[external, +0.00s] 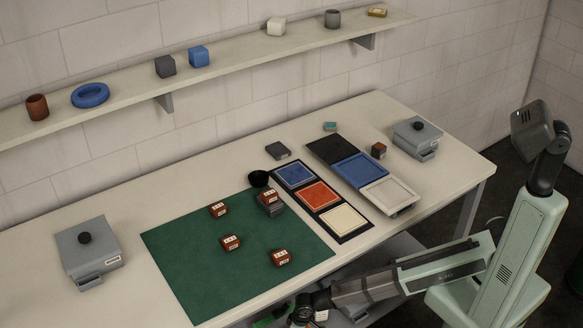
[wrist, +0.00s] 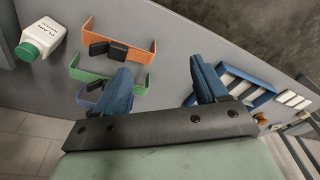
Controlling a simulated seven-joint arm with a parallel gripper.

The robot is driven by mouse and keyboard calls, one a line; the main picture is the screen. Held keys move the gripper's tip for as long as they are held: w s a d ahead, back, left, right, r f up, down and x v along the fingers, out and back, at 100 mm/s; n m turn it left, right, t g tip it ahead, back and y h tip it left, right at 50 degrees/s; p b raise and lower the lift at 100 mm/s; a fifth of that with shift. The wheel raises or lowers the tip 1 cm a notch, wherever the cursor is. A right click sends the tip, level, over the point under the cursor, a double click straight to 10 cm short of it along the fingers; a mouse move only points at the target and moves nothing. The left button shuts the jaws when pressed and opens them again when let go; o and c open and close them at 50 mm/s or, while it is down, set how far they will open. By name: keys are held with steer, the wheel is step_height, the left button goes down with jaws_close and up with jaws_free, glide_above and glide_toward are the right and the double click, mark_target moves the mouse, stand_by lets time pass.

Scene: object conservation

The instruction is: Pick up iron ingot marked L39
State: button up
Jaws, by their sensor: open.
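Several red-brown blocks with white labels lie on the green mat (external: 188,262): a back one (external: 218,209), a middle one (external: 230,243), a front one (external: 281,257) and a right one (external: 269,197) resting on a grey block (external: 273,210). The label text is too small to read, so I cannot tell which is L39. My gripper (wrist: 160,68) is open and empty in the wrist view, its two blue fingers spread apart. In the external view my arm is folded low, with its end at the bottom edge, in front of the table and away from the blocks.
A black cup (external: 258,178) stands behind the mat. Coloured trays (external: 319,195) lie to its right. Grey lidded boxes stand at the table's left (external: 88,252) and right (external: 417,138). The wrist view shows a white bottle (wrist: 40,40) and an orange holder (wrist: 120,38) on a grey surface.

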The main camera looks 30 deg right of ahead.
steer(key=s+a+r+n+t+y, duration=0.15)
steer(key=s+a+r, duration=0.25)
steer(key=a+r, duration=0.8)
steer(key=s+a+r+n+t+y, duration=0.1)
steer(key=s+a+r+n+y, duration=0.15)
steer(key=s+a+r, duration=0.85)
steer(key=a+r+n+t, duration=0.1)
steer(key=a+r, duration=0.4)
steer(key=r, duration=0.6)
steer(key=a+r+n, duration=0.2)
steer(key=a+r, duration=0.3)
steer(key=r, duration=0.6)
steer(key=a+r+n+t, duration=0.1)
steer(key=a+r, duration=0.3)
steer(key=r, duration=0.7)
step_height(320, 180, up, 5)
steer(key=w+d, duration=0.2)
steer(key=n+g+h, duration=0.2)
steer(key=g+h, duration=0.3)
steer(key=g, duration=0.1)
glide_above(281, 254)
step_height(281, 254, down, 5)
step_height(281, 254, down, 8)
steer(key=shift+w+a+f, duration=0.1)
steer(key=shift+w+a, duration=0.05)
steer(key=shift+f, duration=2.6)
